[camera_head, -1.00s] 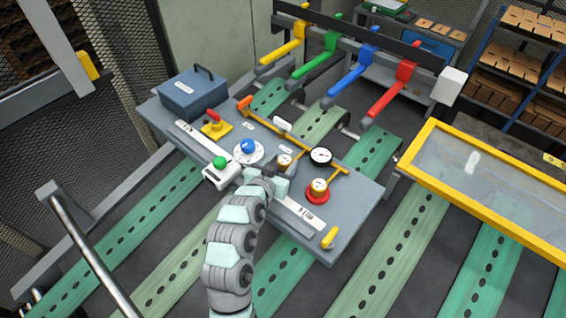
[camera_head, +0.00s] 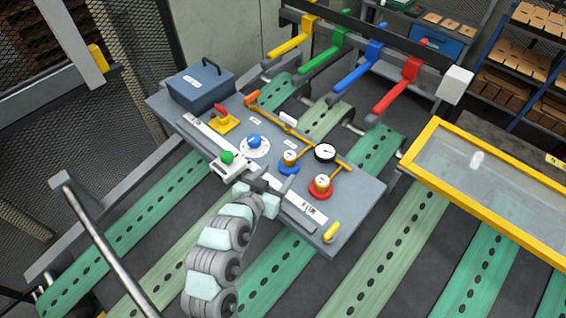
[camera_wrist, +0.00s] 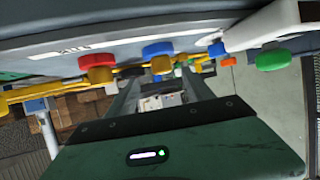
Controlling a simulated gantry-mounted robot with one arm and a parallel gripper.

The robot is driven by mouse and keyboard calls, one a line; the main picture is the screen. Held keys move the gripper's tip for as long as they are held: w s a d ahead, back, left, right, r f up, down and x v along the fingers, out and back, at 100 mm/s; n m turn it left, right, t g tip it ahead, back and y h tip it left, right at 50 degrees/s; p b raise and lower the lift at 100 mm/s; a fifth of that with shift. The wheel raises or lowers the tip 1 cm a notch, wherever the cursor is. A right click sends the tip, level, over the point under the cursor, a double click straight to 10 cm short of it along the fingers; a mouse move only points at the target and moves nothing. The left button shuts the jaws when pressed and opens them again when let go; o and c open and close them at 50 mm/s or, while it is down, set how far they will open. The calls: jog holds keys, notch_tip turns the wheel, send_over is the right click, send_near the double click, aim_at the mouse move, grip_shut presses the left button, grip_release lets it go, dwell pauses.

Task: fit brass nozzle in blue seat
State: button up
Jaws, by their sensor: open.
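A brass nozzle (camera_head: 290,156) with a pale round top stands upright on the blue seat (camera_head: 288,169) on the grey bench panel. In the wrist view, the blue seat (camera_wrist: 157,48) has the brass piece (camera_wrist: 160,65) on it, seen upside down; how deep it sits I cannot tell. A similar brass piece (camera_head: 321,182) stands on the red seat (camera_head: 320,193), to the right and nearer. My gripper (camera_head: 270,186) is open and empty, at the panel's near side, apart from the blue seat. Its two fingers (camera_wrist: 160,78) point toward the nozzle in the wrist view.
A green-knobbed white box (camera_head: 228,163) and a blue dial (camera_head: 254,141) lie left of my gripper. A yellow handle (camera_head: 330,232) is at the near right. The air above the panel is open.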

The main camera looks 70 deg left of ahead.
jog(key=shift+s+d+r+p, duration=0.2)
jog(key=shift+s+r+p, duration=0.2)
jog(key=shift+r, duration=0.2)
jog(key=shift+s+d+r+p, duration=0.1)
jog(key=shift+s+d+p, duration=0.35)
jog(key=shift+p, duration=0.35)
jog(key=shift+w, duration=0.1)
